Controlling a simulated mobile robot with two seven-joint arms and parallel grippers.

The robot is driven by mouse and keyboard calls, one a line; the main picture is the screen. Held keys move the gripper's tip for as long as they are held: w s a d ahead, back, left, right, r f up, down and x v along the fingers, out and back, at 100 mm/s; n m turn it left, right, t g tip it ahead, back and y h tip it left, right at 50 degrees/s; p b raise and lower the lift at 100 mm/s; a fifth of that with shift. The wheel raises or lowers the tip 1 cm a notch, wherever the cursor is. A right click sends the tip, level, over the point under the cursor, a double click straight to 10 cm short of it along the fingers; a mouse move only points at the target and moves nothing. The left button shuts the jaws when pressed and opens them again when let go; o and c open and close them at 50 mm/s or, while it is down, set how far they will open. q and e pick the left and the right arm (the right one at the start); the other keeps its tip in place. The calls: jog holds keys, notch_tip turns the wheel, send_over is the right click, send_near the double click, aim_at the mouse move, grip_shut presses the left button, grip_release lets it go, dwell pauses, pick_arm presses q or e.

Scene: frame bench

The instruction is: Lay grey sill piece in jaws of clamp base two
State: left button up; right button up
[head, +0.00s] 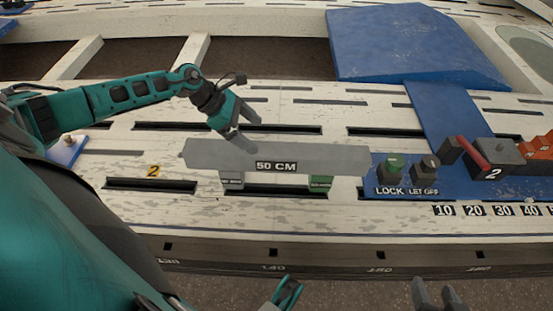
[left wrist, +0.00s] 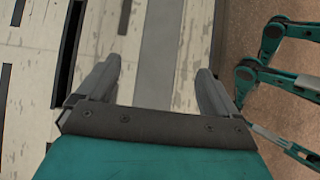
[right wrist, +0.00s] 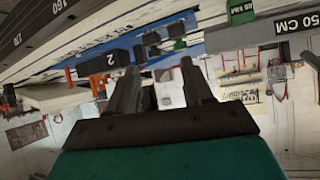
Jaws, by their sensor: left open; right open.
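The grey sill piece (head: 220,155), a long flat bar labelled 50 CM, lies lengthwise on the pale slotted bench in the head view. Its right end is at the left edge of clamp base two (head: 380,168), a blue plate with LOCK and LET OFF buttons and a dark clamp block (head: 495,155) marked 2. My right gripper (head: 434,282) is open and empty at the front edge, apart from the bar.
Small grey (head: 232,181) and green (head: 320,181) labelled blocks sit at the bar's front edge. A large blue panel (head: 410,45) lies behind. Orange-red parts (head: 540,146) stand at the far right. The bench has several dark slots. Its front strip is clear.

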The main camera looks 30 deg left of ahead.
aim_at(277, 148)
pick_arm(q)
jog(key=b+x, duration=0.2)
jog(key=x, duration=0.8)
jog(key=shift+b, duration=0.35)
grip_shut()
dwell(0.4)
jog(key=shift+w+r, duration=0.25)
jog(key=shift+r, duration=0.1)
